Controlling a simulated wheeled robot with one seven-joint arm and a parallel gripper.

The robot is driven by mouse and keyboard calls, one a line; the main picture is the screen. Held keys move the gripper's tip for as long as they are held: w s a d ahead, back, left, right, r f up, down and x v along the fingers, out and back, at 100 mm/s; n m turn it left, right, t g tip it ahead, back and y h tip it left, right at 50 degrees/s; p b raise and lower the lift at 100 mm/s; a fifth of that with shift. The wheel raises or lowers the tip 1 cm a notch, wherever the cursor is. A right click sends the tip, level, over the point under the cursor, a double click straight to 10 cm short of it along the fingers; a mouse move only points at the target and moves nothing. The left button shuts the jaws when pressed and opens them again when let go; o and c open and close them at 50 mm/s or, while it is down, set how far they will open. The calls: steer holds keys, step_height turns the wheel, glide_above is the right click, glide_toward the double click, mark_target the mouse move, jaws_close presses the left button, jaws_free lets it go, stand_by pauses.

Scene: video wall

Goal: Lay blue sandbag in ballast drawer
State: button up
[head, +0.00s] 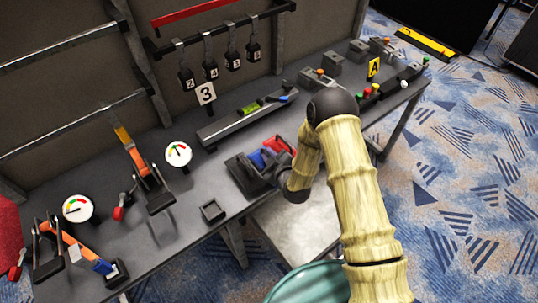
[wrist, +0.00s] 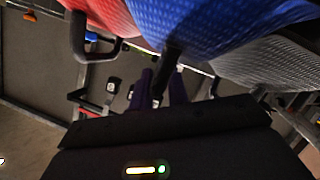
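The blue sandbag (head: 257,159) lies in a dark low holder (head: 238,166) on the bench, beside a red sandbag (head: 279,146). In the wrist view the blue sandbag (wrist: 220,22) is very close, with a dark handle (wrist: 173,62) hanging from it. My gripper (wrist: 162,85) is at this handle, its two dark fingers on either side. I cannot tell whether they press on it. In the head view my wrist hides the fingertips. I cannot make out which thing is the ballast drawer.
A grey sandbag (wrist: 265,62) is right of the blue one in the wrist view, and the red one (wrist: 105,15) is left. On the bench are a small open box (head: 212,211), gauges (head: 178,154), clamps (head: 148,185) and a long grey bar (head: 235,122). A teal round thing (head: 310,284) is in front.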

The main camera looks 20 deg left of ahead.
steer(key=shift+o, duration=1.3)
steer(key=shift+r, duration=0.15)
steer(key=b+v, duration=0.2)
steer(key=v, duration=1)
steer(key=shift+w, duration=0.15)
